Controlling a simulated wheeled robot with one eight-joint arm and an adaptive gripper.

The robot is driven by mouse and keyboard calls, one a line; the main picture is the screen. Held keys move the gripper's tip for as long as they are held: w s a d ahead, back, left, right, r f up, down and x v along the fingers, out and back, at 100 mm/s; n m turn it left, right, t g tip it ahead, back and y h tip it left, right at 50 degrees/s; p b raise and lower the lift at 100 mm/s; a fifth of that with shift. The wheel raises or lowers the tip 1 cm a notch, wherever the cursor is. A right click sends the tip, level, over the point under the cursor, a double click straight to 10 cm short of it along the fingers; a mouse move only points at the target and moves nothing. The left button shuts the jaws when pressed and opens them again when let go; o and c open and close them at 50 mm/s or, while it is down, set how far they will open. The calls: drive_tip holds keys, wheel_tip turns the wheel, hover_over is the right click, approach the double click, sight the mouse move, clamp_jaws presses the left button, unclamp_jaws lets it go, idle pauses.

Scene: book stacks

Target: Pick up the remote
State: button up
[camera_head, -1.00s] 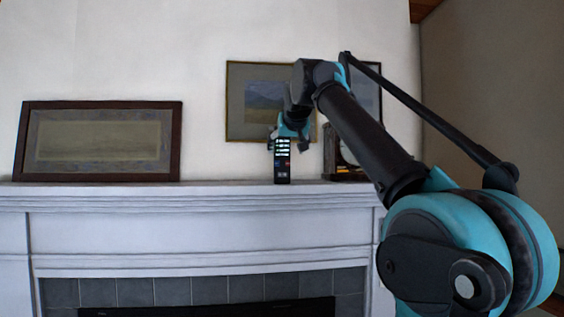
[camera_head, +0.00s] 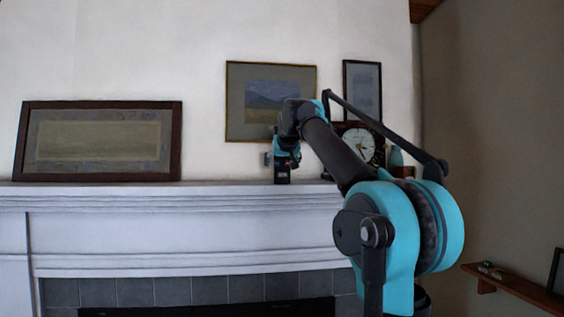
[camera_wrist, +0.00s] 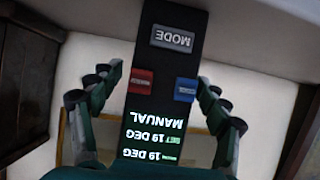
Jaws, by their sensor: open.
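The remote (camera_head: 282,177) stands upright on the mantel (camera_head: 230,188) in the head view. Only its lower part shows there, because my gripper (camera_head: 281,160) covers the rest. In the wrist view the black remote (camera_wrist: 160,100) has a grey MODE button, a red and a blue button, and a lit display reading 19 DEG and MANUAL. My gripper (camera_wrist: 158,88) is open, with one finger on each side of the remote. Gaps show between both fingers and the remote's sides.
A long framed picture (camera_head: 98,141) leans on the mantel at the left. Another frame (camera_head: 243,100) hangs behind my gripper. A dark clock (camera_head: 358,142) stands close on the right. A wooden shelf (camera_head: 515,287) is at the lower right.

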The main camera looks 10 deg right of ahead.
drive_tip(key=shift+x, duration=1.1)
drive_tip(key=shift+c, duration=0.6)
drive_tip(key=c, duration=1.3)
drive_tip(key=shift+r, duration=0.15)
drive_tip(key=shift+c, duration=0.2)
